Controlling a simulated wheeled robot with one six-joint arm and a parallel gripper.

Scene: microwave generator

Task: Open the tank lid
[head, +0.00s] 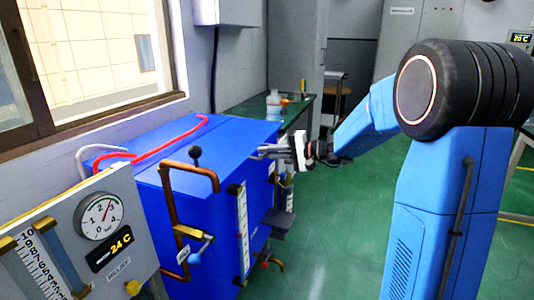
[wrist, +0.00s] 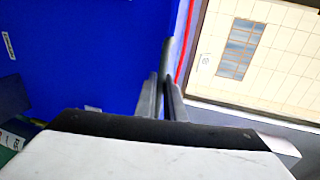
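The blue tank (head: 228,215) stands left of centre in the head view, with its flat blue top (head: 200,133) looking closed. My gripper (head: 257,151) is at the tank's right upper edge, with its fingers pointing left. In the wrist view, my gripper's two fingers (wrist: 163,82) are close together. A short dark grey bar (wrist: 168,50) shows at their tips against the blue surface (wrist: 85,55). I cannot tell whether the fingers hold this bar or only reach it. The lid's handle is not clear in the head view.
A gauge panel (head: 75,240) stands at the front left. A green-topped bench (head: 250,107) is behind.

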